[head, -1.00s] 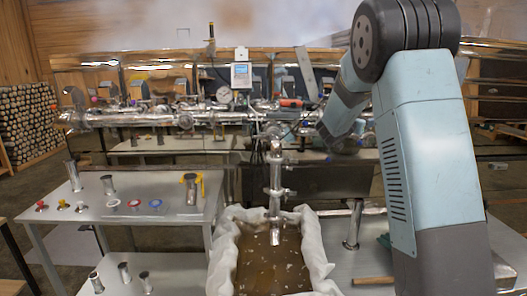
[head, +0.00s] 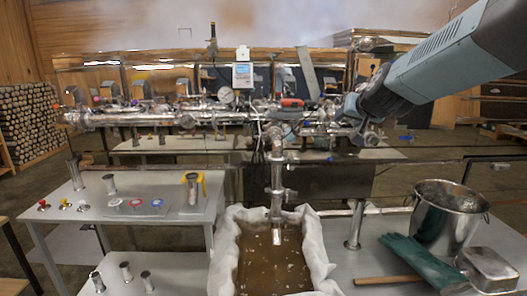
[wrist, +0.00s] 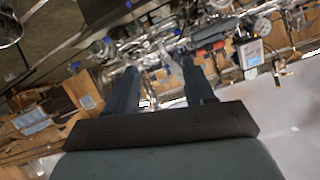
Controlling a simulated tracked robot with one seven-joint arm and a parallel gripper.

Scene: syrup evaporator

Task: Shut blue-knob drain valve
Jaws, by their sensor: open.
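Small blue parts show along the steel pipework; I cannot tell for sure which is the drain valve's knob. In the head view one blue part (head: 405,138) is just right of my gripper (head: 366,132), at the right end of the pipe row. In the wrist view a blue part (wrist: 177,31) lies beyond the fingertips, and others are scattered to the left. My gripper (wrist: 160,66) is open, its two dark fingers apart with nothing held between them. It points at the metal pipework. The valve body and its handle position are too small and blurred to read.
A red-handled part (head: 291,102) and a display box (head: 242,74) are left of my gripper. A filter-lined tub (head: 223,262) of brown liquid stands below the spout (head: 276,190). A steel pot (head: 447,217) and green gloves (head: 420,262) occupy the right table. Smoke or steam hangs above.

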